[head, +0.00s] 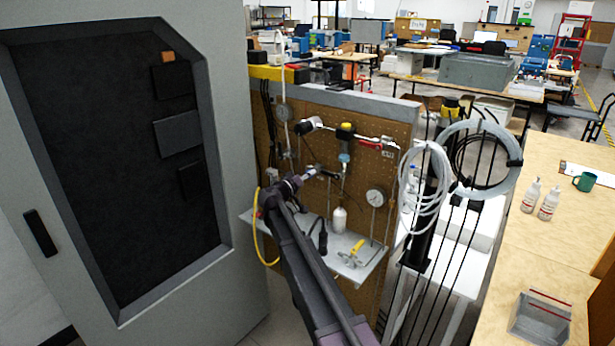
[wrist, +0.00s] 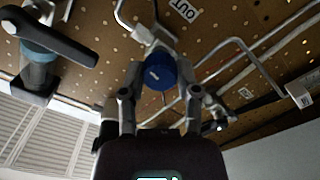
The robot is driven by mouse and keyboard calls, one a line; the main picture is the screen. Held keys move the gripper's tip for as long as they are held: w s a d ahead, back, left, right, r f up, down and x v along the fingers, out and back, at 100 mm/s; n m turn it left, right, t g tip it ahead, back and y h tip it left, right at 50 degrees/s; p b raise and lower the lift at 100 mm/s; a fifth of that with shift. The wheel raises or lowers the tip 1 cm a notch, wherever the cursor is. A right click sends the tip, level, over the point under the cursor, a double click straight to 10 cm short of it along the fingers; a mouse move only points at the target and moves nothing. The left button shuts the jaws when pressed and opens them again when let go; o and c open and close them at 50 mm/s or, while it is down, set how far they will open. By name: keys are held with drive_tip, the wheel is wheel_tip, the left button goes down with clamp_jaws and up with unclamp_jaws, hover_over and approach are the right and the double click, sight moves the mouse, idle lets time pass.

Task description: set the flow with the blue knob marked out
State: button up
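The blue knob (wrist: 160,74) is in the upper middle of the wrist view, on a metal fitting in front of the brown pegboard (wrist: 110,45). It has a pale mark on its face. A white label reading OUT (wrist: 185,10) is on the board just above it. My gripper (wrist: 163,92) is open, with one finger to each side of the knob and visible gaps between them. I cannot tell how deep the fingers reach around it. In the head view my gripper (head: 309,174) is at the pegboard, and I cannot make out the blue knob there.
A black lever valve (wrist: 45,35) is left of the knob, and bent metal tubes (wrist: 255,65) run to its right.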

clamp_jaws()
drive_tip(key=shift+n, duration=0.3)
drive_tip(key=shift+n, duration=0.9)
drive_tip(key=o, duration=1)
unclamp_jaws()
drive_tip(key=shift+w, duration=0.1)
drive_tip(key=shift+a, duration=0.1)
drive_tip(key=v, duration=1.2)
